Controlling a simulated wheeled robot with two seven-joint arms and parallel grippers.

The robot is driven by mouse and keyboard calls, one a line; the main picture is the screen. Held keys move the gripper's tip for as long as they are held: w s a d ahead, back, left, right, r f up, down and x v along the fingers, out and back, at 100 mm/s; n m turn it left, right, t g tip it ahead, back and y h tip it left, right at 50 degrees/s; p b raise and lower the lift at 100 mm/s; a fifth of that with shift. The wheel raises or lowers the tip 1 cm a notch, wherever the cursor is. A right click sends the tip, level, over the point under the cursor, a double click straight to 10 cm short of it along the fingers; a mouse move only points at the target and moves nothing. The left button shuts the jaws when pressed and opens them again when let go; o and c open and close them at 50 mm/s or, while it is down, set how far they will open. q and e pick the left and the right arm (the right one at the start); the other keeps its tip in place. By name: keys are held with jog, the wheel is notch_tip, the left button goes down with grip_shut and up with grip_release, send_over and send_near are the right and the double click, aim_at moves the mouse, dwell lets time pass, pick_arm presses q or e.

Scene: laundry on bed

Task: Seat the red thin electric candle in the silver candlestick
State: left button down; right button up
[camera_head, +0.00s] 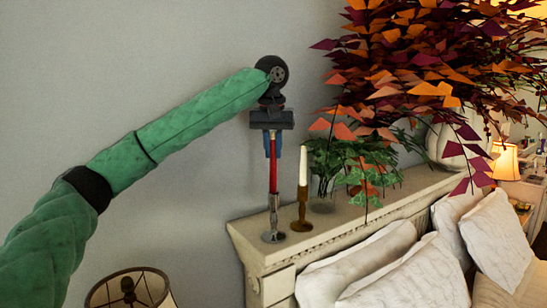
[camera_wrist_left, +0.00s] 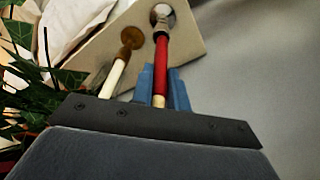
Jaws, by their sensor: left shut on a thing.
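The red thin candle (camera_head: 273,174) is upright, and its lower end meets the top of the silver candlestick (camera_head: 273,222). I cannot tell whether the end is inside the cup or just on it. The candlestick stands near the left end of the headboard ledge. My left gripper (camera_head: 273,148) points down with its blue fingers shut on the candle's upper part. In the left wrist view the red candle (camera_wrist_left: 161,65) runs from between the blue fingers (camera_wrist_left: 161,90) to the silver candlestick (camera_wrist_left: 162,18). My right gripper is not in view.
A brass candlestick (camera_head: 301,214) with a white candle (camera_head: 303,165) stands close on the right. Green foliage (camera_head: 345,165) and a large orange and purple plant (camera_head: 430,60) stand farther right on the ledge (camera_head: 350,217). Pillows (camera_head: 410,275) lie below, and a lampshade (camera_head: 130,290) is at lower left.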

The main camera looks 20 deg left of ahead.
aim_at(273, 157)
pick_arm(q)
jog(key=shift+s+d+f+p, duration=0.1)
jog(key=shift+s+f+p, duration=0.1)
jog(key=shift+f, duration=0.35)
jog(key=shift+s+d+f+p, duration=0.1)
jog(key=shift+s+f+p, duration=0.05)
jog(key=shift+f, duration=0.4)
jog(key=shift+a+f, duration=0.1)
jog(key=shift+f, duration=0.3)
jog(key=shift+w+f, duration=0.15)
jog(key=shift+f, duration=0.1)
jog(key=shift+w+f, duration=0.25)
jog(key=shift+w, duration=0.35)
jog(key=c, duration=1.6)
grip_release()
jog(key=shift+s+r, duration=0.15)
jog(key=shift+s, duration=0.1)
jog(key=shift+o, duration=1.2)
jog(key=shift+s+r, duration=0.15)
jog(key=shift+s, duration=0.05)
jog(key=shift+w, duration=0.25)
jog(key=shift+s+r+b, duration=0.3)
jog(key=shift+r+b, duration=0.2)
jog(key=shift+r, duration=1.5)
jog(key=shift+s+r+b, duration=0.25)
jog(key=shift+r+b, duration=0.3)
jog(key=shift+r, duration=1.4)
jog(key=shift+s+r+b, duration=0.3)
jog(key=shift+r+b, duration=0.2)
jog(key=shift+r, duration=1.5)
